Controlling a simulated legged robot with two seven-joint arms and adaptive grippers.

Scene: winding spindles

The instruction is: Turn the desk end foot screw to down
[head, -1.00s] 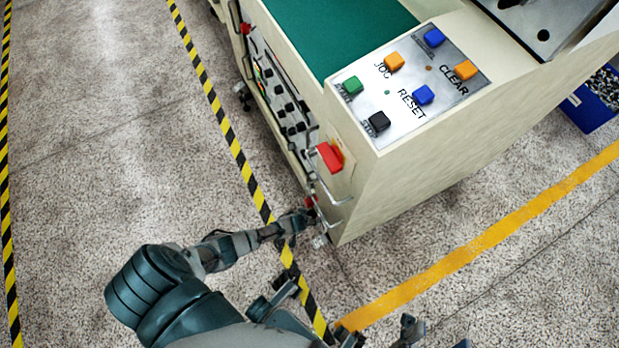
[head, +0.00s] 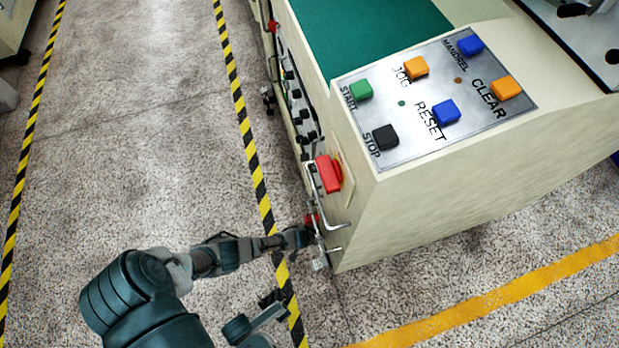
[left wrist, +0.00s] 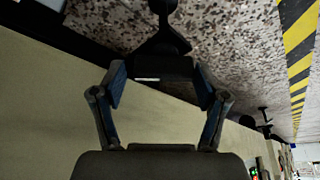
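In the left wrist view a dark foot screw (left wrist: 165,42) stands between the cream machine underside and the speckled floor, with a wider dark block at its lower end in the picture. My left gripper (left wrist: 160,84) has its two blue-padded fingers spread, one on each side of that block, with small gaps seeming to show. In the head view my left gripper (head: 300,237) is low at the machine's near bottom corner, beside a small metal foot (head: 320,263); its fingertips are hidden there. A dark part, perhaps my right gripper (head: 255,325), shows at the bottom edge, partly cut off.
The cream machine (head: 450,205) has a button panel (head: 440,100) on top and a red switch (head: 328,174) on its end. Bent metal handles (head: 325,215) stick out above my left gripper. Striped tape (head: 254,170) runs along the floor; the floor left of it is clear.

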